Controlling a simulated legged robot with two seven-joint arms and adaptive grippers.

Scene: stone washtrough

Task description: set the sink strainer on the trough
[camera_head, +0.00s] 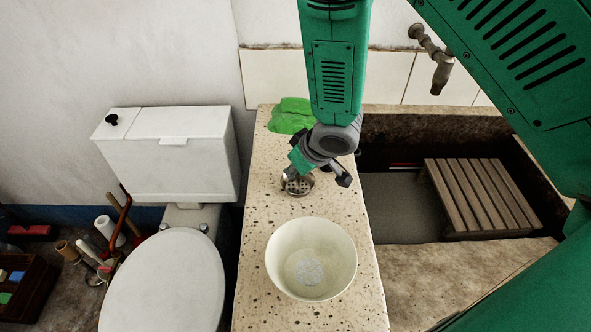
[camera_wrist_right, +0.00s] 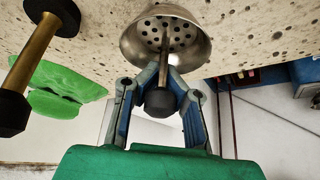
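The sink strainer (camera_head: 298,187) is a small metal cup with holes, at the stone ledge of the trough (camera_head: 255,235), behind the pale bowl. In the right wrist view the strainer (camera_wrist_right: 183,38) has a thin stem ending in a black knob. My right gripper (camera_head: 301,174) reaches down from above. In the right wrist view its fingertips (camera_wrist_right: 167,73) close around the stem, below the cup in the picture. Whether the strainer touches the stone or hangs just above it, I cannot tell. My left gripper is not in view.
A pale bowl (camera_head: 312,258) stands in front on the ledge; a green cloth (camera_head: 290,115) lies behind. The basin at right holds a slatted wooden stool (camera_head: 482,197). A toilet (camera_head: 165,285) stands left. A brass rod with black ends (camera_wrist_right: 33,50) shows in the wrist view.

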